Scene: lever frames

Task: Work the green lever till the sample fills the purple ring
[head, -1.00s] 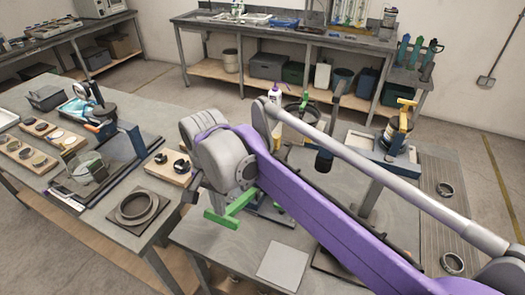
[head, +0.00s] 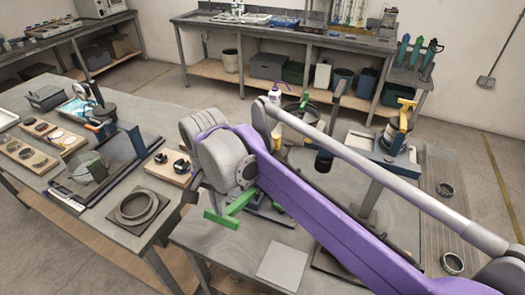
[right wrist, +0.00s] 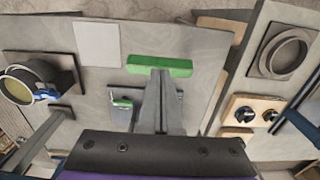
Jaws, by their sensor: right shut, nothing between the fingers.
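The green lever (head: 232,208) shows below my right wrist in the head view, partly hidden by it. In the right wrist view its green bar (right wrist: 160,66) lies across the top of my fingers. My right gripper (right wrist: 160,76) is shut and empty, its fingertips at the bar; I cannot tell whether they touch it. In the head view my purple arm and grey wrist hide the fingers. A dark round housing with a yellowish disc (right wrist: 20,86) shows at the left of the right wrist view. I cannot make out the purple ring or the sample in it. My left gripper is not in view.
A pale square plate (head: 284,264) lies on the table in front of the lever. The left table holds a grey ring on a square base (head: 137,207) and a wooden block with dark knobs (head: 172,168). A blue stand with a yellow top (head: 397,130) is behind my arm.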

